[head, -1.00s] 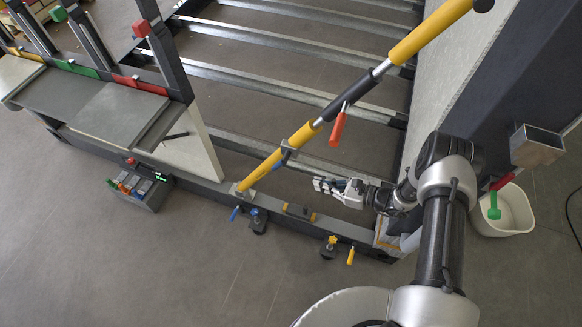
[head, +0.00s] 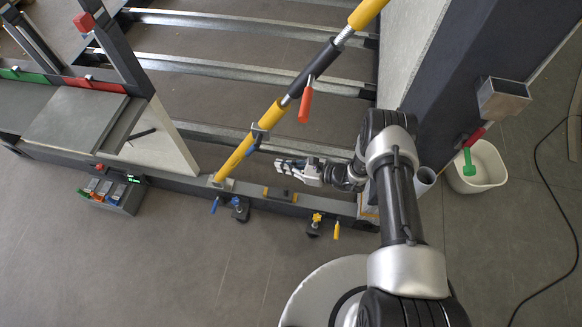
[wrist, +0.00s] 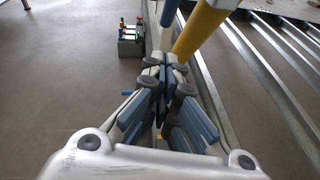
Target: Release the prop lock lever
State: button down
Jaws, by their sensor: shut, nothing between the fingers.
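The prop is a yellow pole (head: 235,160) with a black sleeve, slanting up to the right from the frame's front rail. A red-orange lever (head: 305,104) hangs from it below the black sleeve. Lower down, a grey clamp (head: 260,132) with a small blue lever (head: 253,146) sits around the pole. My gripper (head: 279,165) is shut and empty, just right of the lower pole and below the red lever, apparently apart from both. In the wrist view the closed fingers (wrist: 166,72) point toward the yellow pole (wrist: 202,30); a blue bar (wrist: 170,12) shows beside it.
The front rail (head: 325,207) runs below my gripper, with blue and yellow knobs (head: 316,218) along it. A white bucket (head: 490,165) stands farther right.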

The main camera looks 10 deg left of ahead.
aim_at(253, 147)
jog(key=w+a+b, duration=0.1)
jog(key=w+a, duration=0.1)
jog(key=a, duration=0.5)
jog(key=shift+a+r+b, duration=0.25)
jog(key=shift+r+b, duration=0.05)
jog(key=shift+b, duration=0.1)
